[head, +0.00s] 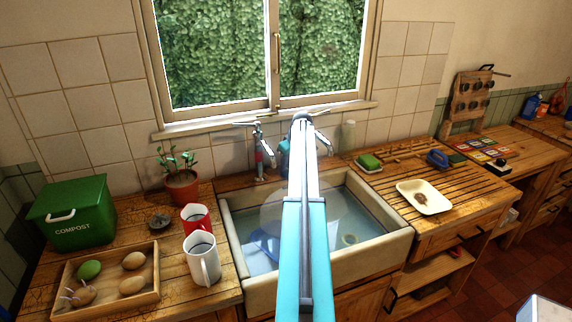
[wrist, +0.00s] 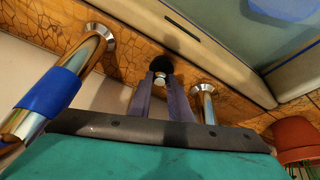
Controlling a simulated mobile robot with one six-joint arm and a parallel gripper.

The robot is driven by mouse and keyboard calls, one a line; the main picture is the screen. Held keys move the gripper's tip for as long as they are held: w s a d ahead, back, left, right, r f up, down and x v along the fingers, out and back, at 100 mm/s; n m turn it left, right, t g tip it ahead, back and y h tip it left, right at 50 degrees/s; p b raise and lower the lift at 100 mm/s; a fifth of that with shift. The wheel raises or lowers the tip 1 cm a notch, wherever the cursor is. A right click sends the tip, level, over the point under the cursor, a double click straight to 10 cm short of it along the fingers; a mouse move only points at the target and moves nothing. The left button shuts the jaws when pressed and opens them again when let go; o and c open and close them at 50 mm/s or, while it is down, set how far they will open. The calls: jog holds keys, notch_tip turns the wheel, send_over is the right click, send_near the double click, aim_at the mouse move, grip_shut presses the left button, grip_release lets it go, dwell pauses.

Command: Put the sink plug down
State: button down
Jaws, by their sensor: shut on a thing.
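My gripper (wrist: 161,88) is shut on the sink plug (wrist: 161,66), a dark round piece with a pale metal knob between the fingertips. In the wrist view the plug is over the wooden strip between the two taps, beside the sink's rim. I cannot tell whether it touches the wood. In the head view my arm hides the gripper and plug. The pale sink (head: 231,239) holds water, with a round drain fitting (head: 349,240) showing in its floor and a blue shape under the water at left.
The red-banded left tap (head: 260,152) and the right tap (head: 322,140) stand close by; the wrist view shows a blue-banded tap (wrist: 52,92). A cream dish (head: 424,197) lies right.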

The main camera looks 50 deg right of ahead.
jog(key=shift+f, duration=0.15)
jog(key=c, duration=1.6)
grip_release()
jog(key=shift+c, duration=0.2)
jog(key=shift+r, duration=0.2)
jog(key=b+v, duration=0.3)
jog(key=v, duration=0.9)
